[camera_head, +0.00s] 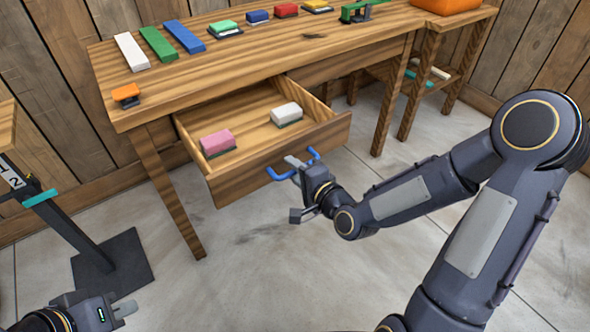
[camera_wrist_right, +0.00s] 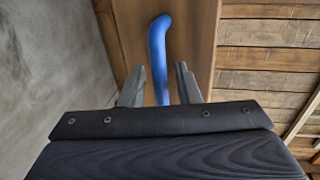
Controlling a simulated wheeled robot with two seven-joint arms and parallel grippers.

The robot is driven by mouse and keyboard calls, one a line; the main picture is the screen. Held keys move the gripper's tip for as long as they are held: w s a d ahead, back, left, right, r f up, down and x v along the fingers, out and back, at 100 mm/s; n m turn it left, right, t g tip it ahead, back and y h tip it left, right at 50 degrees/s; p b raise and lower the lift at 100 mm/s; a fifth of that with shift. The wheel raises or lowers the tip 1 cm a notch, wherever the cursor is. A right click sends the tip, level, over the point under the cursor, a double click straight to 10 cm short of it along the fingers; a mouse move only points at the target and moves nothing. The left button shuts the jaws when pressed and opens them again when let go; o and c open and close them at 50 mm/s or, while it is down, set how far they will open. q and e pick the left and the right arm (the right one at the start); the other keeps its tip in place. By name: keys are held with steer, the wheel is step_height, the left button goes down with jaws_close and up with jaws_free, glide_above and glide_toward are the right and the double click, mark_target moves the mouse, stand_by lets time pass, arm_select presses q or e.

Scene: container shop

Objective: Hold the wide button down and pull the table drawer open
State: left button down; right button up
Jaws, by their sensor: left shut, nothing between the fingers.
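The wooden table's drawer (camera_head: 232,187) stands pulled out, with a pink block (camera_head: 217,143) and a white block (camera_head: 286,113) inside. Its blue handle (camera_head: 281,175) is on the drawer front and also shows in the right wrist view (camera_wrist_right: 158,50). My right gripper (camera_head: 297,163) is at the handle. In the wrist view its fingers (camera_wrist_right: 160,85) stand apart on either side of the blue bar, with gaps visible. An orange button-like piece (camera_head: 126,93) on a dark base sits at the table's front left corner. My left gripper (camera_head: 124,309) is shut and empty, low at the left, away from the table.
White, green and blue bars (camera_head: 185,36) and several small coloured blocks line the tabletop (camera_head: 250,55). An orange bin (camera_head: 446,5) stands on a side table at right. A dark stand (camera_head: 112,268) is on the floor at left. Floor before the drawer is clear.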

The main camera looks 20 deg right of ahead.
steer(key=p+v, duration=0.1)
steer(key=v, duration=0.6)
steer(key=shift+s, duration=0.4)
steer(key=shift+d, duration=0.1)
steer(key=s+d+r+n+g+h, duration=0.1)
steer(key=s+d+r+n+g, duration=0.2)
steer(key=s+n, duration=0.45)
steer(key=s+d+r+n+g+h, duration=0.1)
steer(key=s+r+n+g, duration=0.1)
steer(key=s+n+g, duration=0.6)
step_height(320, 180, up, 22)
steer(key=s+m+t+p, duration=0.2)
steer(key=m+p, duration=0.1)
steer(key=p, duration=1.9)
steer(key=shift+s+p, duration=0.35)
